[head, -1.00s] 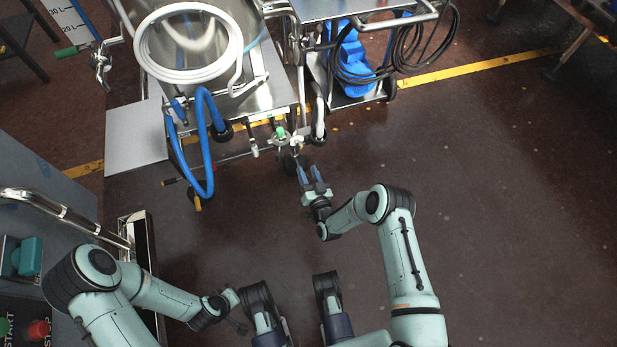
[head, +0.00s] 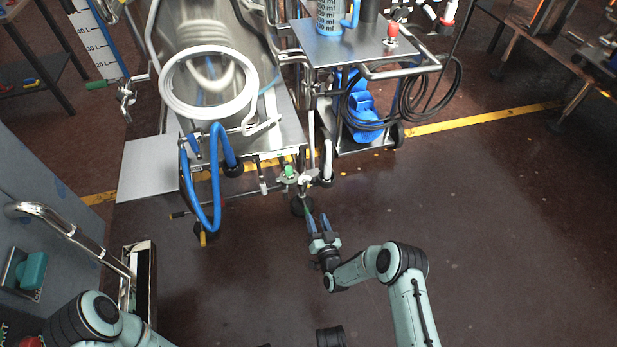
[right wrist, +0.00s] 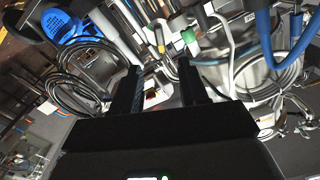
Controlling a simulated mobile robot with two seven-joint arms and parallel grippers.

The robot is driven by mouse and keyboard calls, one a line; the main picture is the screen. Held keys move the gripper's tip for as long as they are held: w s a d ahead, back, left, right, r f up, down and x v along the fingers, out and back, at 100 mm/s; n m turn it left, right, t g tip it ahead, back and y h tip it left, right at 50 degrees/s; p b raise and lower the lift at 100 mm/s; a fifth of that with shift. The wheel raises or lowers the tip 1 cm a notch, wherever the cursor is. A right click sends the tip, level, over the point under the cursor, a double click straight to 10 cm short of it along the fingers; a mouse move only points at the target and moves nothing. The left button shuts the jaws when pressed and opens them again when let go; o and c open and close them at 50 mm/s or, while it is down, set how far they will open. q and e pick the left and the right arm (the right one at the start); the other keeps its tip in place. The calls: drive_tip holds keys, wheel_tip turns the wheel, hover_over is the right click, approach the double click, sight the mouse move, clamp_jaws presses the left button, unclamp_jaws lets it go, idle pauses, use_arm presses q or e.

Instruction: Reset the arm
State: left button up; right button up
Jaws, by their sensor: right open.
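My right gripper (head: 318,224) is open and empty in the head view. Its fingers point up toward the valve fittings with a green knob (head: 289,171) at the front of the steel machine (head: 290,128). In the right wrist view, the two dark fingers of the right gripper (right wrist: 157,80) stand apart with nothing between them, and the green part (right wrist: 188,36) shows beyond them. In the head view, my left arm shows only in part at the bottom left, and its gripper is out of the frame.
A steel cart (head: 345,52) with a blue pump (head: 362,105) and coiled black hose stands behind. A blue hose (head: 216,200) hangs from the machine. A grey cabinet (head: 45,185) with a metal handle is at left. The floor (head: 500,230) at right is clear.

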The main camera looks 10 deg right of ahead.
use_arm(q)
drive_tip(key=s+d+r+g+h+p, duration=0.1)
drive_tip(key=s+d+r+p, duration=0.1)
drive_tip(key=r+p, duration=0.9)
drive_tip(key=s+d+r+m+g+p, duration=0.1)
drive_tip(key=s+d+r+p, duration=0.2)
drive_tip(key=r+p, duration=0.9)
wheel_tip(320, 180, up, 3)
drive_tip(key=shift+d+f+h, duration=0.15)
drive_tip(key=shift+d+h, duration=0.25)
drive_tip(key=shift+d, duration=0.15)
use_arm(e)
drive_tip(key=s+r+g+y, duration=0.1)
drive_tip(key=s+r+g, duration=0.4)
drive_tip(key=s, duration=0.9)
drive_tip(key=s+a+r+g, duration=0.1)
drive_tip(key=s+r+g, duration=0.5)
drive_tip(key=s, duration=0.8)
drive_tip(key=s+a+r+g+y, duration=0.1)
drive_tip(key=s+r+g, duration=0.5)
drive_tip(key=s, duration=0.7)
drive_tip(key=shift+s+a+g+y, duration=0.15)
drive_tip(key=shift+s+g+y, duration=0.2)
drive_tip(key=shift+g, duration=0.65)
drive_tip(key=shift+s, duration=0.1)
drive_tip(key=shift+f, duration=0.1)
drive_tip(key=shift+c, duration=0.2)
